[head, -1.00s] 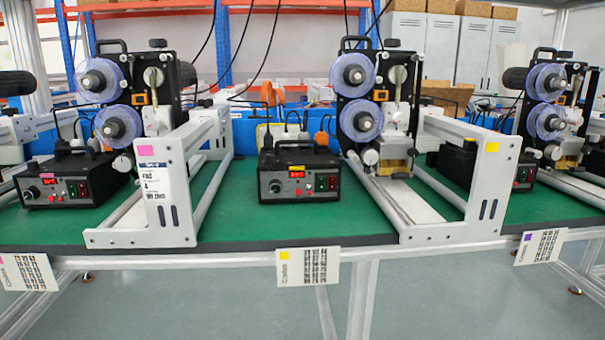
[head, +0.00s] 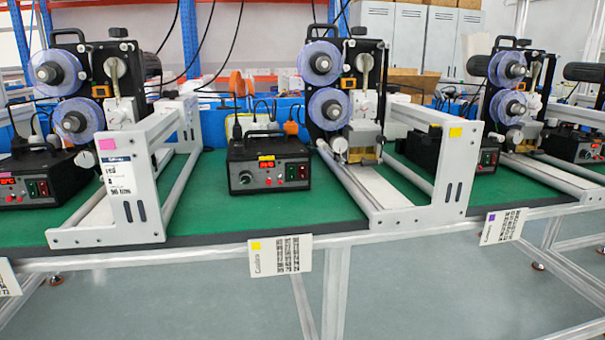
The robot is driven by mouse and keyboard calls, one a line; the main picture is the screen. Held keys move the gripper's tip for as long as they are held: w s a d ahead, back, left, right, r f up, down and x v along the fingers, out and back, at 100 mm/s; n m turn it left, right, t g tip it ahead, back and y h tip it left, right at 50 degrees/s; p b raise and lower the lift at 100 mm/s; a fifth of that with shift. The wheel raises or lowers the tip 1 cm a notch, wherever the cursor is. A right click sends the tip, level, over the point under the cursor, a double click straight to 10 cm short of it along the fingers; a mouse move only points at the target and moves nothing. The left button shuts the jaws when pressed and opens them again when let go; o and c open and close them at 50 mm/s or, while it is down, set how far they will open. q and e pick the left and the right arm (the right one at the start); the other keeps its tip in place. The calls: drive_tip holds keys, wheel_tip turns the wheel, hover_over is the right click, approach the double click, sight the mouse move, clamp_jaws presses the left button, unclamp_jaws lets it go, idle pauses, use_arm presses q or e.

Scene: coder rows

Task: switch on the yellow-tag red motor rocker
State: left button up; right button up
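A black control box (head: 268,160) with a yellow tag (head: 266,158) on its front top edge stands on the green bench top, left of the picture's centre. Its front has a knob (head: 245,178), a lit red display (head: 267,166), and small buttons. At the right end of its front sit a green rocker (head: 290,173) and a red rocker (head: 302,172) side by side. The rockers are too small to tell which way they are tipped. Neither of my grippers is in view.
White frames with rails stand on both sides of the box, one with a pink tag (head: 107,144), one with a yellow tag (head: 455,132). Other control boxes stand left (head: 38,175) and right (head: 488,158). A yellow-marked card (head: 280,256) hangs at the bench edge. Green bench before the box is clear.

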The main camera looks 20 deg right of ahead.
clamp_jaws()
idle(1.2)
